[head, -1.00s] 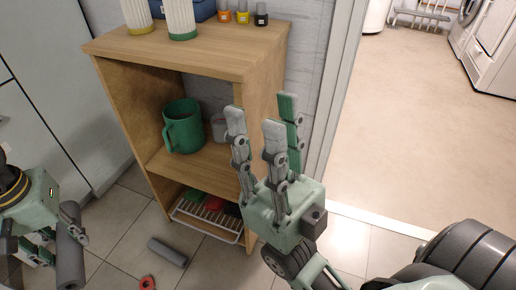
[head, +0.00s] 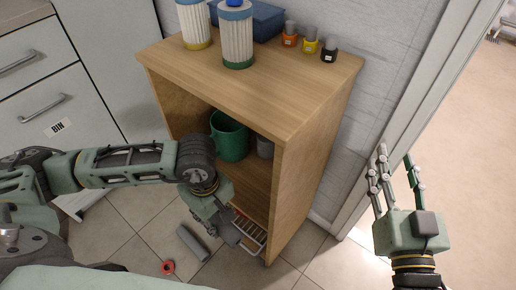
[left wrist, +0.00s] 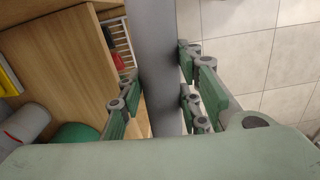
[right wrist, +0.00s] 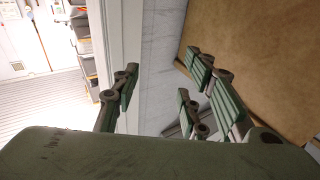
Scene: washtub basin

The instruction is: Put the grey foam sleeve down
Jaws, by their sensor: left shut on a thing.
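The grey foam sleeve (left wrist: 155,28) runs lengthwise between the fingers of my left gripper (left wrist: 157,72) in the left wrist view; the fingers are shut on it. In the head view my left gripper (head: 222,220) hangs low in front of the wooden shelf's open side, by the wire rack (head: 250,230).
The wooden shelf (head: 250,62) carries white canisters (head: 237,40), small bottles and a blue box on top, a green mug (head: 229,137) inside.

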